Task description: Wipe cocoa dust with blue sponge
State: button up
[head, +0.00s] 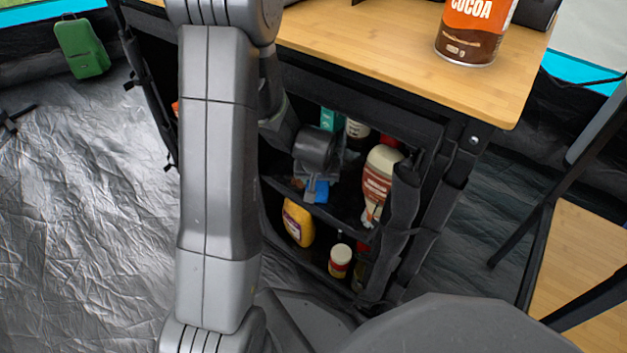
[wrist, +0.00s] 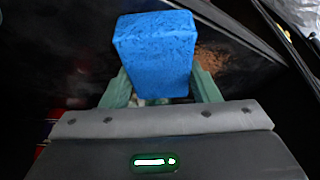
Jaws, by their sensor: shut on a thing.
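The blue sponge (wrist: 155,52) is held between the green fingers of my gripper (wrist: 162,88) in the wrist view. A brown patch of cocoa dust (wrist: 213,61) shows on a dark surface just right of the sponge; part of it may be hidden behind the sponge. In the head view, my gripper (head: 311,186) is inside the black shelf unit under the table, and a small part of the blue sponge (head: 321,191) shows beside it. I cannot tell whether the sponge touches the surface. The dust is not visible in the head view.
The shelf unit (head: 345,212) holds a white-and-brown bottle (head: 378,180), a yellow bottle (head: 297,222) and a small jar (head: 340,261) close to my gripper. A cocoa tin (head: 470,35) stands on the wooden tabletop (head: 390,50) above. A green bag (head: 82,47) is at the far left.

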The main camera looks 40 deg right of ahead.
aim_at(291, 168)
jog(key=shift+f, duration=0.15)
jog(key=shift+w+a+r+p, duration=0.15)
jog(key=shift+w+r+p, duration=0.05)
jog(key=shift+w+p, duration=0.2)
jog(key=shift+w+a+p, duration=0.2)
jog(key=shift+w+p, duration=0.35)
jog(key=shift+w, duration=0.1)
jog(key=shift+w+a+p, duration=0.15)
jog(key=shift+w+p, duration=0.4)
jog(key=shift+w, duration=0.05)
jog(key=shift+w+a+r+p, duration=0.1)
jog(key=shift+w+a+p, duration=0.05)
jog(key=shift+w+p, duration=0.5)
jog(key=shift+w+a+f+b, duration=0.2)
jog(key=shift+w+f+b, duration=0.1)
jog(key=shift+w+b, duration=0.25)
jog(key=shift+w+r, duration=0.1)
jog(key=shift+w, duration=0.25)
jog(key=w+b, duration=0.2)
jog(key=shift+a+b, duration=0.3)
jog(key=shift+b, duration=0.1)
jog(key=shift+w+a+b, duration=0.2)
jog(key=shift+w+b, duration=0.2)
jog(key=shift+w, duration=0.2)
jog(key=shift+r, duration=0.1)
